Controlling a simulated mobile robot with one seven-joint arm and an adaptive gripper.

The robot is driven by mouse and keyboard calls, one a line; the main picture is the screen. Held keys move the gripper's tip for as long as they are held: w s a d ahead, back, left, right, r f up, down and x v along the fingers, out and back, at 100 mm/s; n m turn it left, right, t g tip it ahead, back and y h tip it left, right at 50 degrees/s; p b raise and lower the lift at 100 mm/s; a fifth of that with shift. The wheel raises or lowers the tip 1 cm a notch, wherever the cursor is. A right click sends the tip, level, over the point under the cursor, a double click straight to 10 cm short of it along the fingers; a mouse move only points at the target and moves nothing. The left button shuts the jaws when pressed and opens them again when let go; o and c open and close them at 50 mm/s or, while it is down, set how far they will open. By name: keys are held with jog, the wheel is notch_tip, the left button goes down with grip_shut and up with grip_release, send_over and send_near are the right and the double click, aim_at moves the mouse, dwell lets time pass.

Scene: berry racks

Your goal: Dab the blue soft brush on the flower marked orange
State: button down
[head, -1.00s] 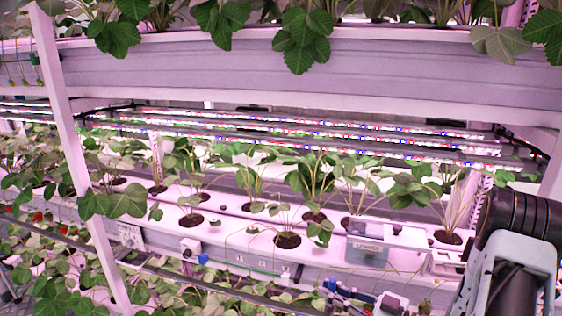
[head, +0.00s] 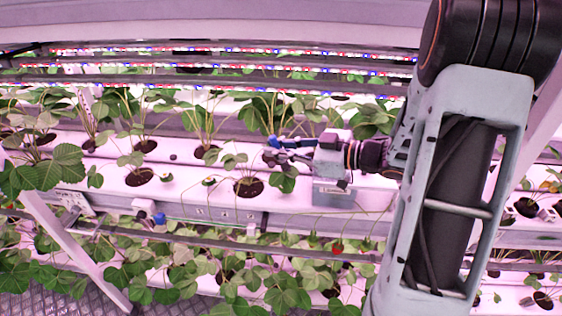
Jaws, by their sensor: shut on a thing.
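My gripper (head: 280,150) reaches in from the right over the white planting shelf, with its fingertips pointing left. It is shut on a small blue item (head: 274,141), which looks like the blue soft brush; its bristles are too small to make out. Small pale flowers stand on thin stems near the shelf's front edge, one in the left middle (head: 166,178) and one nearer the gripper (head: 209,181). I cannot make out an orange mark on either. The gripper is apart from both flowers, to their right and further up in the picture.
A grey box (head: 333,195) sits at the shelf's front edge below my gripper. Potted strawberry plants (head: 248,187) line the shelf, and light bars (head: 230,68) run above. A red berry (head: 337,248) hangs below the edge. A blue knob (head: 159,218) is on the front rail.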

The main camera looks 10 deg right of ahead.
aim_at(284, 165)
jog(key=shift+w+a+r, duration=0.1)
jog(key=shift+w+r, duration=0.35)
jog(key=shift+r, duration=0.1)
jog(key=shift+f+b, duration=2.6)
jog(key=shift+f, duration=0.35)
jog(key=shift+f+b, duration=0.4)
jog(key=shift+f, duration=0.25)
notch_tip(284, 165, up, 7)
jog(key=p, duration=0.6)
jog(key=shift+r, duration=0.1)
